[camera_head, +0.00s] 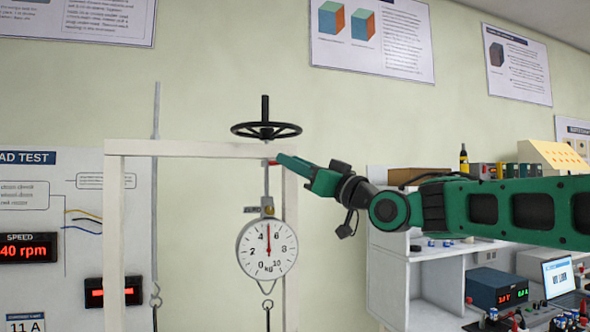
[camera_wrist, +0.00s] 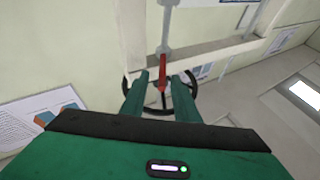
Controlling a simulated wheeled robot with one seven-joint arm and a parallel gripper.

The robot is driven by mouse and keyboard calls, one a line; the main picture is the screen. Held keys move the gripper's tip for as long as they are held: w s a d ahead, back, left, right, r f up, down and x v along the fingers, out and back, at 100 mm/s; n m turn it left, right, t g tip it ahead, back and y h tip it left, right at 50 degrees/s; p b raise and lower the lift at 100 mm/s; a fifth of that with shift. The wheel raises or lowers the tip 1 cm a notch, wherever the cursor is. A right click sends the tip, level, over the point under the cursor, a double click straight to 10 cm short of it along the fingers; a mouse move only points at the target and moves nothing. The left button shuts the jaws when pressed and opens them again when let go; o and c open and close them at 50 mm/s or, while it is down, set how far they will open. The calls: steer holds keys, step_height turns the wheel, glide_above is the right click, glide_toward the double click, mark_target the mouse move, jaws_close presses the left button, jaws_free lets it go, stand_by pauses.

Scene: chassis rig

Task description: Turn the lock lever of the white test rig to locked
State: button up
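The white test rig (camera_head: 200,149) is a pale frame with a top beam and two posts. A small red lock lever (camera_head: 273,163) shows at the beam's right part, below the black handwheel (camera_head: 266,130). In the wrist view the red lever (camera_wrist: 162,66) points toward me from near the beam (camera_wrist: 215,49). My gripper (camera_head: 281,159) is at the lever from the right. In the wrist view its green fingers (camera_wrist: 162,80) stand apart on both sides of the lever, with gaps visible. The lever's base is partly hidden in the head view.
A round dial scale (camera_head: 267,248) hangs below the beam, with its needle upward. A grey rod (camera_head: 155,200) with a hook hangs to its left. A red-digit display (camera_head: 113,291) is at lower left. A white bench (camera_head: 410,285) with instruments stands at the right.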

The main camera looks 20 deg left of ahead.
steer(key=v, duration=1.1)
steer(key=shift+w+f, duration=0.15)
steer(key=shift+w, duration=0.1)
steer(key=w+d+f+m+t+h, duration=0.1)
steer(key=w+d+f+m+h, duration=0.15)
steer(key=d+f+h, duration=0.45)
steer(key=w+d+f+m+t+h, duration=0.1)
steer(key=w+d+f+m+h, duration=0.2)
steer(key=d+f, duration=0.7)
steer(key=s+d+f+m+g+h, duration=0.1)
steer(key=s+d+f+m+h, duration=0.15)
steer(key=d+f, duration=0.5)
steer(key=s+d+f+m+g+h, duration=0.1)
steer(key=d+f+h, duration=0.3)
steer(key=d, duration=0.6)
steer(key=s+d+f+m+g+h, duration=0.2)
steer(key=s+d+f+m+g, duration=0.1)
steer(key=s+d+f, duration=0.55)
steer(key=s+d+f+m+g+h, duration=0.25)
steer(key=s+d+f+m, duration=0.2)
steer(key=s+d, duration=0.75)
steer(key=s+f+m+g, duration=0.2)
steer(key=s+f+g, duration=0.1)
steer(key=s, duration=1)
steer(key=shift+s+a+f+g+y, duration=0.2)
steer(key=shift+s+f+g+y, duration=0.15)
steer(key=shift+s+y, duration=0.05)
